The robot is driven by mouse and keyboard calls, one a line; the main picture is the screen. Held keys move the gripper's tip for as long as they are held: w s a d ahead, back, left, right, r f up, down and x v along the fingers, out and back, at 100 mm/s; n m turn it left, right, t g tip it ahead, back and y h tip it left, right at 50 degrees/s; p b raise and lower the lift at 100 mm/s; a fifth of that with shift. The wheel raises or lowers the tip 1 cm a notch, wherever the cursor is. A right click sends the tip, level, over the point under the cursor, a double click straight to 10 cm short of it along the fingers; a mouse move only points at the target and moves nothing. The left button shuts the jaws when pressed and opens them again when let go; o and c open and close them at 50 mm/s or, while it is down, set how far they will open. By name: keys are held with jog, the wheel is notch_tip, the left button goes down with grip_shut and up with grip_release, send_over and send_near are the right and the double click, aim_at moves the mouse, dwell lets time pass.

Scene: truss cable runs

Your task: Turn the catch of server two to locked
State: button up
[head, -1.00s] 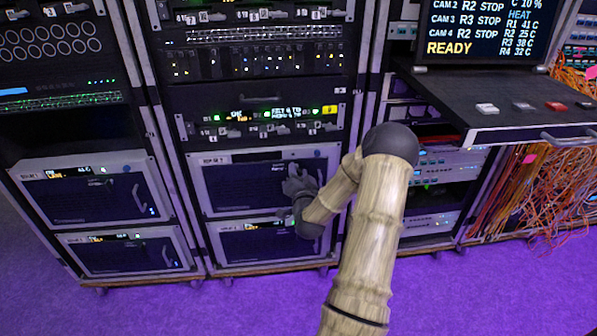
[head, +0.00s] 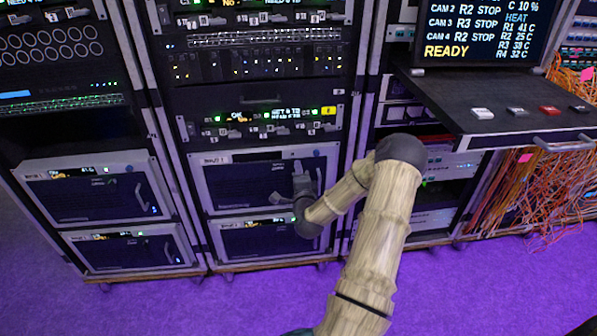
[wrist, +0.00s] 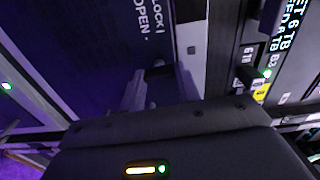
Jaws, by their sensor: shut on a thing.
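A dark-fronted server unit with a light frame (head: 196,184) sits low in the middle rack. I cannot read its name plate surely. My gripper (head: 298,186) is at the right part of its front. In the wrist view the two grey fingers (wrist: 161,88) are closed around a small dark catch (wrist: 157,72), mostly hidden between them. The words LOCK and OPEN (wrist: 155,18) are printed on the dark panel beside it. The catch's exact angle is hard to tell.
Another unit (head: 250,240) sits directly below, and similar units (head: 95,190) stand in the rack to the left. A shelf with coloured buttons (head: 500,112) juts out at the right, with loose orange cables (head: 540,200) beneath. The purple floor (head: 180,305) in front is clear.

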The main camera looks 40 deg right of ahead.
jog(key=shift+m, duration=0.4)
jog(key=o, duration=1)
jog(key=shift+p+v, duration=3.5)
jog(key=shift+v, duration=5.2)
jog(key=shift+d, duration=0.1)
